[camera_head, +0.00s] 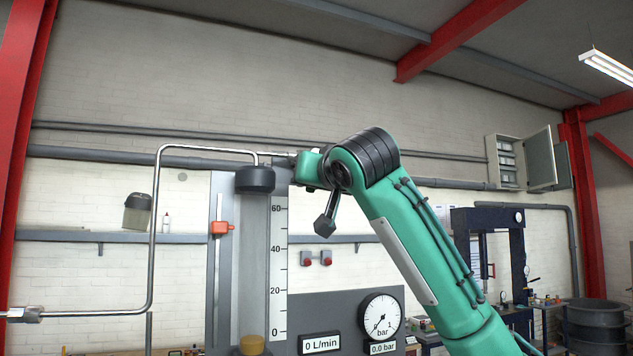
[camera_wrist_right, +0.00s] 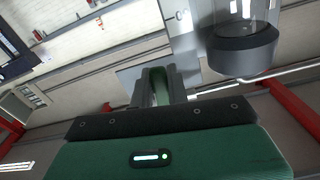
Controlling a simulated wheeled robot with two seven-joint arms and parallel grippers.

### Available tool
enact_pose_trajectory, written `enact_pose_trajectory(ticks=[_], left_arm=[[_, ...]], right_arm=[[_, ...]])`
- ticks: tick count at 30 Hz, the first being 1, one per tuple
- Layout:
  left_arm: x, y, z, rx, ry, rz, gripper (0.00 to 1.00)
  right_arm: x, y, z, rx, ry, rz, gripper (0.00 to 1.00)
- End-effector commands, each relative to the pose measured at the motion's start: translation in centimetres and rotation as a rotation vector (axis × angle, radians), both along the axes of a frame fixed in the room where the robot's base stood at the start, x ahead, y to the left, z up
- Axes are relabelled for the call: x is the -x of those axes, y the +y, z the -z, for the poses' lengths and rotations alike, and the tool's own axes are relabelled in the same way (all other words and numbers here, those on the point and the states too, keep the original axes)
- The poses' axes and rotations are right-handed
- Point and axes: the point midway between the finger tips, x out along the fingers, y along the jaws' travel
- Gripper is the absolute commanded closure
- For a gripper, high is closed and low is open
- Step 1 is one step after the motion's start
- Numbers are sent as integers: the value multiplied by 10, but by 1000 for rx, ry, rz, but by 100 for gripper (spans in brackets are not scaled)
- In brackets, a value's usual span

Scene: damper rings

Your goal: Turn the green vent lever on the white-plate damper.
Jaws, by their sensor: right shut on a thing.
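The damper stands at the centre of the head view, with a dark cap (camera_head: 255,179) on a clear tube and a pale scale plate (camera_head: 279,258) beside it. The dark cap also shows at the upper right of the wrist view (camera_wrist_right: 243,50). My right arm reaches in from the right, and my right gripper (camera_wrist_right: 158,92) is beside the top of the damper. Its dark fingers are shut on a narrow green piece (camera_wrist_right: 159,82), which looks like the green vent lever. In the head view my arm's end hides most of that grip. My left gripper is not in view.
A bent metal pipe (camera_head: 153,235) runs from the left to the cap. A red clamp (camera_head: 220,228) is on the upright rail to the left. A round gauge (camera_head: 381,315) and a flow display (camera_head: 320,344) sit below my arm. A press (camera_head: 461,250) stands farther right.

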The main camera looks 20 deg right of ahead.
Motion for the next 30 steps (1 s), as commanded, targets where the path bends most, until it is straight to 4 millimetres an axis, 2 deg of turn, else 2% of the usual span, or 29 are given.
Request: enact_pose_trajectory(ticks=[3,4,7,19,30], left_arm=[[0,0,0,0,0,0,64],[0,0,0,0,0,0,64],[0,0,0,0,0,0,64],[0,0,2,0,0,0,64],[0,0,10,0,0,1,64]], right_arm=[[-1,-9,0,142,-5,2,100],[0,-7,0,134,-5,1,78],[0,-7,0,129,-4,1,60],[2,-7,1,126,-5,0,60],[16,-7,1,126,-5,0,60]])
